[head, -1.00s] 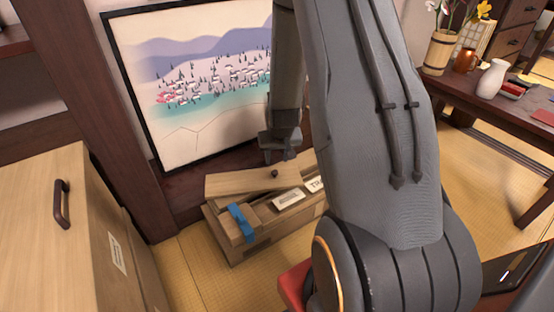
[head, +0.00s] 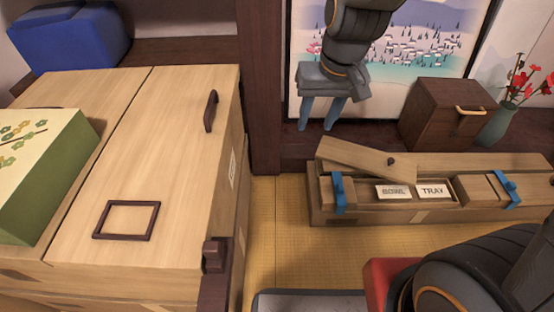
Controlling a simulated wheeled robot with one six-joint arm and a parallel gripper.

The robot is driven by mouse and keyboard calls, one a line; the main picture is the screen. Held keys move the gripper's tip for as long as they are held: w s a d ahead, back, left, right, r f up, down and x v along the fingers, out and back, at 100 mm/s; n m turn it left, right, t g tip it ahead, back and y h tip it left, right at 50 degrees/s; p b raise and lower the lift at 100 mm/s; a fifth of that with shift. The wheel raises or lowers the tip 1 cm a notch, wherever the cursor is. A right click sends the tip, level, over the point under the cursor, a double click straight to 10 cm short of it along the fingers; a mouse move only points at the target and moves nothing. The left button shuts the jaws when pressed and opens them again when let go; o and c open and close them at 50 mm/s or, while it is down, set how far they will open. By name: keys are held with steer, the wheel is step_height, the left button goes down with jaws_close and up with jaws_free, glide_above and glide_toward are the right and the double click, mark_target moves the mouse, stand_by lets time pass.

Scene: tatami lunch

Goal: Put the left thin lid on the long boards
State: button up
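The thin wooden lid (head: 352,157) with a small dark knob lies askew over the left end of the long low wooden box (head: 425,213). My gripper (head: 320,120) is above and left of the lid, its two bluish fingers pointing down and apart, open and empty. A second thin board (head: 490,162) lies along the back right of the box. Labels reading BOWL (head: 392,191) and TRAY (head: 433,190) show in its open middle. I cannot tell which pieces are the long boards.
A large wooden cabinet (head: 165,160) with a dark handle fills the left, with a green box (head: 55,190) on it. Blue clasps (head: 338,193) sit on the long box. A brown drawer box (head: 438,112) and a flower vase (head: 497,124) stand behind. Tatami (head: 280,240) is free in front.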

steer(key=s+a+r+n+g, duration=0.1)
steer(key=s+a+r+n, duration=0.1)
steer(key=s, duration=0.8)
steer(key=s+a+r+n+g, duration=0.1)
steer(key=s+a+r+n, duration=0.1)
steer(key=s+a+r, duration=0.3)
steer(key=s+a, duration=0.1)
steer(key=s, duration=0.3)
steer(key=shift+s+a+r+y, duration=0.15)
steer(key=shift+s+r+y, duration=0.15)
steer(key=shift+s+y, duration=0.1)
steer(key=shift+w, duration=0.1)
steer(key=d+r+m+h+p, duration=0.1)
steer(key=d+r+m+p, duration=0.1)
steer(key=d+r+p, duration=0.8)
steer(key=d+r+m+h+p, duration=0.1)
steer(key=d+r+m+p, duration=0.2)
steer(key=d+r+p, duration=0.7)
step_height(320, 180, up, 6)
steer(key=p, duration=1.5)
steer(key=shift+d+m, duration=0.2)
steer(key=shift+m, duration=0.1)
steer(key=shift+f, duration=0.1)
